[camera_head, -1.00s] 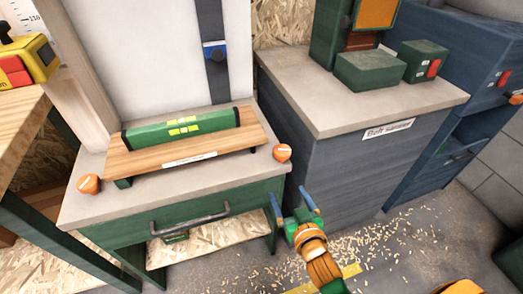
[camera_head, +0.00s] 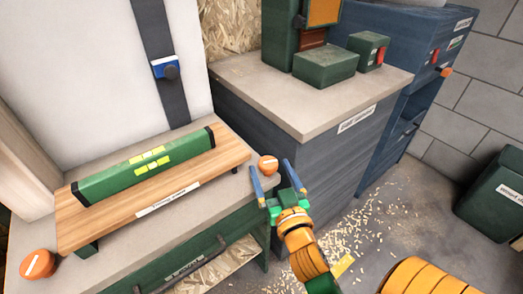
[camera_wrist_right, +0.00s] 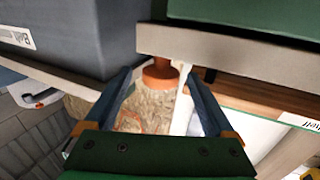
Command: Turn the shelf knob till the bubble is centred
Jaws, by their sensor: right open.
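A green spirit level (camera_head: 148,165) with yellow vial windows lies on a wooden shelf board (camera_head: 85,225) on the bench; the bubble is too small to read. An orange knob with a pale mark (camera_head: 268,165) is at the bench's right end. Another orange knob (camera_head: 38,263) is at its left end. My right gripper (camera_head: 270,168) is open, its fingertips spread near either side of the right knob. In the right wrist view, the orange knob (camera_wrist_right: 160,74) shows between the fingertips, with clear gaps. I cannot tell how far the fingers reach along it. My left gripper is out of view.
A dark cabinet with a grey top (camera_head: 300,105) stands right of the bench, carrying green machine parts (camera_head: 324,66). A dark handle bar (camera_head: 185,270) runs along the bench front. A dark bin (camera_head: 495,195) stands far right. Chips litter the floor (camera_head: 365,225).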

